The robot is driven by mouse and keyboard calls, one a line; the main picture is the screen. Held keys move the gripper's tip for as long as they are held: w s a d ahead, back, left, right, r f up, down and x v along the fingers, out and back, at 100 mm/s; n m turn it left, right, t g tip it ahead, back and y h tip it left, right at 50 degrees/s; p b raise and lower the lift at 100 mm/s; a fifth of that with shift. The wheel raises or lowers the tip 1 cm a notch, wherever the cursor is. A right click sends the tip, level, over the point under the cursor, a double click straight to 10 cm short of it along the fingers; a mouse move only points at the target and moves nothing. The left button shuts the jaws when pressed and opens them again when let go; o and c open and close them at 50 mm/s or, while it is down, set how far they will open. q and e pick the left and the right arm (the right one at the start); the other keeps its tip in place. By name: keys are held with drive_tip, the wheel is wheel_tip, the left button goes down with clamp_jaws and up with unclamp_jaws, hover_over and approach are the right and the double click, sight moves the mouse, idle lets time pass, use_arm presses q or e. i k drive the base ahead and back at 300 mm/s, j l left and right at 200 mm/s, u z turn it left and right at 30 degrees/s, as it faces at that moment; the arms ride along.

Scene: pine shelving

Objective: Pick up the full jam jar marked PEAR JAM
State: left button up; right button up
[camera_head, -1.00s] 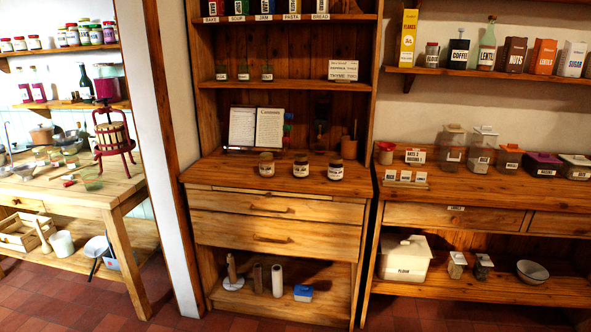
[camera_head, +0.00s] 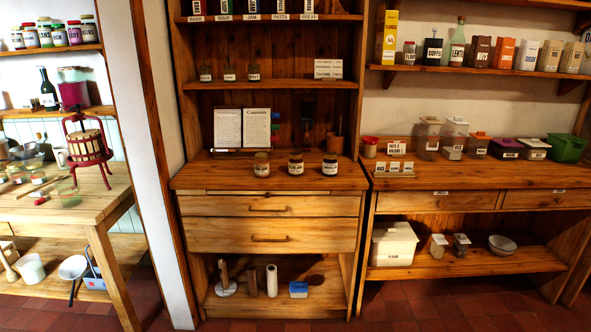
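Three lidded glass jars stand in a row on the dresser's wooden counter (camera_head: 205,178) in the middle of the view. They are a left jar (camera_head: 262,164), a middle jar (camera_head: 296,165) and a right jar (camera_head: 330,166). Each has a dark lid and a white label. The labels are too small to read, so I cannot tell which one is marked PEAR JAM, or how full each is. Other jars with coloured contents (camera_head: 59,36) stand on the upper left shelf, their labels also unreadable. Neither of my grippers is in view.
An open book (camera_head: 242,128) stands behind the jars. Small jars (camera_head: 229,74) stand on the shelf above. Clear containers (camera_head: 453,139) and a green tub (camera_head: 566,148) line the right counter. A work table with a red press (camera_head: 86,150) is at left. The counter's front is clear.

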sight(261, 163)
drive_tip(key=i+l, duration=0.35)
drive_tip(key=i, duration=0.15)
drive_tip(key=i+l, duration=0.4)
drive_tip(key=j, duration=0.4)
drive_tip(key=i+j, duration=0.1)
drive_tip(key=j, duration=0.25)
